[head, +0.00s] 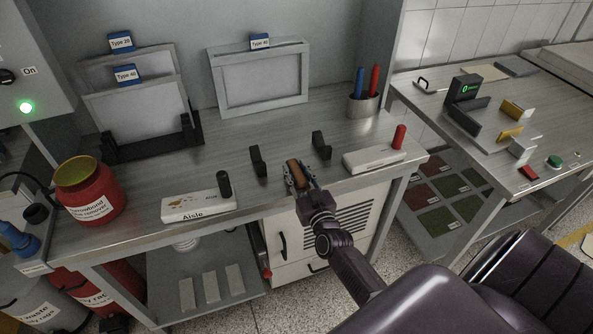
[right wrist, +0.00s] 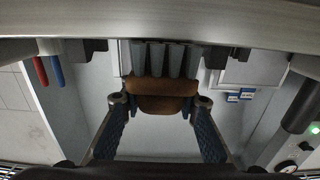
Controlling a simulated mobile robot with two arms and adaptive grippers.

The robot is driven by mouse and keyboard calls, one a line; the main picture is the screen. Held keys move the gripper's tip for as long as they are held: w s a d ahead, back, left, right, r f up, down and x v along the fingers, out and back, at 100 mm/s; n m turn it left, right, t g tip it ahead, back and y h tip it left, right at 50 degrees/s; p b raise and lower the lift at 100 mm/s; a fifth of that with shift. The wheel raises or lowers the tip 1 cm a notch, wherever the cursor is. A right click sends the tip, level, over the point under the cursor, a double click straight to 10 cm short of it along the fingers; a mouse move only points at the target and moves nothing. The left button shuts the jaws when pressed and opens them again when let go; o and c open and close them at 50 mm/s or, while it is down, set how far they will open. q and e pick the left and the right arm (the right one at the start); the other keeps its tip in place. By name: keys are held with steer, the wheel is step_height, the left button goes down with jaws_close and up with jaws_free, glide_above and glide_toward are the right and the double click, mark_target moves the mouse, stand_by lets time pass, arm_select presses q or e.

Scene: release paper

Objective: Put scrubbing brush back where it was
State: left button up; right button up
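The scrubbing brush (head: 294,172) has a brown wooden body and is at the front edge of the metal workbench, between two black holders (head: 258,162) (head: 321,146). In the right wrist view the brush (right wrist: 160,103) shows its brown body, with grey bristles pointing away from my palm. My right gripper (head: 300,180) has a finger at each side of the brush body, and seems shut on it. In the right wrist view the fingertips (right wrist: 160,101) are at its two sides. Whether the brush touches the bench cannot be told. My left gripper is not in view.
A white box with a black handle (head: 198,206) lies left of the holders, and another with a red handle (head: 375,158) right. A red jar (head: 88,190), framed screens (head: 259,79) and a pen cup (head: 363,104) stand on the bench.

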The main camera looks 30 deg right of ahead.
mark_target(304, 183)
steer(key=o, duration=0.4)
steer(key=shift+r, duration=0.1)
steer(key=shift+r, duration=0.25)
steer(key=v, duration=0.5)
steer(key=b+v, duration=0.1)
steer(key=v, duration=0.4)
steer(key=shift+s+f, duration=0.2)
steer(key=shift+s, duration=0.1)
steer(key=shift+s+a, duration=0.15)
steer(key=shift+s, duration=0.55)
